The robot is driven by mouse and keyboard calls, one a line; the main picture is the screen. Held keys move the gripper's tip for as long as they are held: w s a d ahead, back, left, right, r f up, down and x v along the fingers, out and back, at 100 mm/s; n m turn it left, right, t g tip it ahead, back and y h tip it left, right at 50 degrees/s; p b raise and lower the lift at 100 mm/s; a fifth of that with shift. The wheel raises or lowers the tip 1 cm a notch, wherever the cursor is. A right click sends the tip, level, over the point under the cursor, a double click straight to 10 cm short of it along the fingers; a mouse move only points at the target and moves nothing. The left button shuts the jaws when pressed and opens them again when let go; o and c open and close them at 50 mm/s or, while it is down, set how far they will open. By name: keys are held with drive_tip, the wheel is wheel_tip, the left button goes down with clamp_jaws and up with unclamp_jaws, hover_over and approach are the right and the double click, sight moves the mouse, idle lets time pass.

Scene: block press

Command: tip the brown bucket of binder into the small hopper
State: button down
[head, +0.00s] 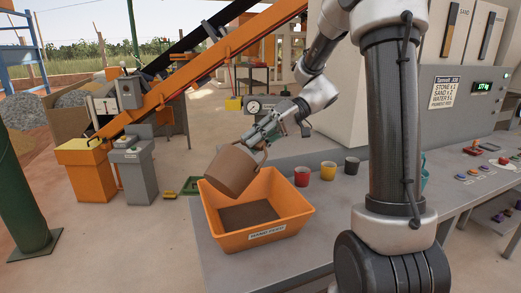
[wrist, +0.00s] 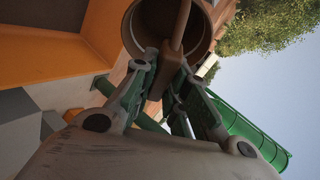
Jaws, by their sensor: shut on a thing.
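The brown bucket (head: 232,171) hangs tilted over the orange hopper (head: 288,232), its lower end toward the left. The hopper is an open tub with a label reading "HAND FEED" on its front, and dark brown material (head: 247,215) lies across its bottom. My gripper (head: 264,138) is shut on the bucket's handle, above the hopper's back side. In the wrist view, the fingers (wrist: 163,75) close around the handle, and the bucket (wrist: 133,38) shows its round rim and a shaded inside. I cannot tell whether binder is left in it.
The hopper stands on a grey bench (head: 215,262). Red (head: 302,176), yellow (head: 328,171) and dark (head: 351,166) cups stand to its right. An orange conveyor (head: 200,68) rises behind. A control panel with buttons (head: 480,160) is at the right.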

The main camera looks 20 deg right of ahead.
drive_tip(key=s+a+r+n+t+h, duration=0.2)
drive_tip(key=s+a+r+t+h, duration=0.2)
drive_tip(key=h, duration=0.6)
drive_tip(key=shift+a+r+n+t, duration=0.35)
drive_tip(key=shift+a+r, duration=0.6)
drive_tip(key=shift+a, duration=0.6)
